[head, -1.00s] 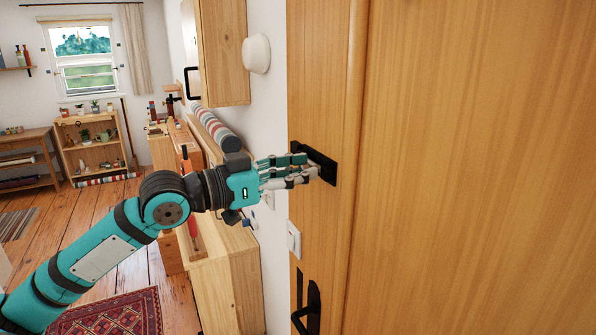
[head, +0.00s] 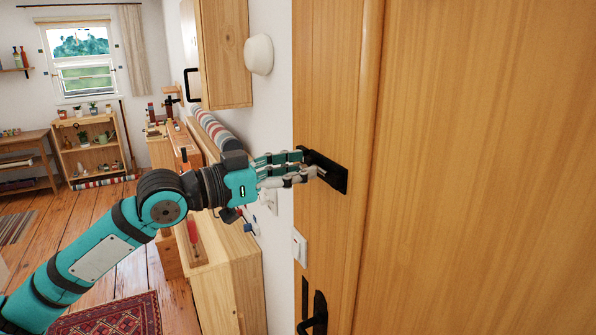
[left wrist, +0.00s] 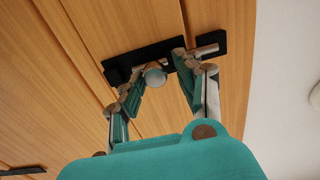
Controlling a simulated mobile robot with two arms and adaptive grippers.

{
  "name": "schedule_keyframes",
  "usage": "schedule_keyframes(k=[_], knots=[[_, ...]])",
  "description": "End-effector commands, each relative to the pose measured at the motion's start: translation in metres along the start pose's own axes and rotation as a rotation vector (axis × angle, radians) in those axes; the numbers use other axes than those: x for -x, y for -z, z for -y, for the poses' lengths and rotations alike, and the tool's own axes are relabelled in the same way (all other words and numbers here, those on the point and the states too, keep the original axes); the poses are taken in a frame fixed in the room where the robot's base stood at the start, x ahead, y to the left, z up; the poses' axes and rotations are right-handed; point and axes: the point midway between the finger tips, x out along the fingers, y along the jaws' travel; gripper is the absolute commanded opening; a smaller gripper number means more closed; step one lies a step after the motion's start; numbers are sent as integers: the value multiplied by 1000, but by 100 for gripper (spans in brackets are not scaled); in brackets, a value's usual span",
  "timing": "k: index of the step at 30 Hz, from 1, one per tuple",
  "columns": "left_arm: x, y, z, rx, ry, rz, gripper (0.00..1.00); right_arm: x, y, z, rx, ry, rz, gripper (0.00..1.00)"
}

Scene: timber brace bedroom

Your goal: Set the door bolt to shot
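The door bolt (head: 334,178) is a black fitting on the wooden door, above the handle. In the left wrist view its black plate (left wrist: 150,55) carries a round pale-ended knob (left wrist: 155,76), and a separate black piece (left wrist: 213,42) sits to its right. A short silvery length shows near that piece; I cannot tell whether it is the rod or part of a finger. My left gripper (head: 300,167) is at the bolt, its fingers (left wrist: 156,78) apart on either side of the knob, with a gap visible on the right. The head view hides the knob behind the fingers. My right gripper is out of view.
A black door handle (head: 318,316) and a white switch (head: 299,248) are below the bolt. A wooden wall cabinet (head: 224,55) hangs left of the door. A low wooden cabinet (head: 226,290) stands under my left arm. A patterned rug (head: 110,315) lies on the floor.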

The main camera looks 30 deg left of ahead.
Motion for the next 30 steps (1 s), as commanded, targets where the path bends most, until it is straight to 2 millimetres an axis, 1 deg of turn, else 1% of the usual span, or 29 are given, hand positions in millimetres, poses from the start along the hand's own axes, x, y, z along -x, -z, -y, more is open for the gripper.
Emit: schedule_keyframes(k=[3, 11, 16, 20, 30], knots=[[0, -1, -1, 1, -2, 2, 46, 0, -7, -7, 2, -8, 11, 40], [1, -1, -2, 2, -5, 3, 46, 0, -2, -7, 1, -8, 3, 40], [11, -2, -2, 7, -5, 2, 46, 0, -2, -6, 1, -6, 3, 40], [28, -3, 0, 8, -3, 1, 46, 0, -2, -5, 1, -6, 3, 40], [93, -2, 3, 7, 0, -1, 46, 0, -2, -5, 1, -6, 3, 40]])
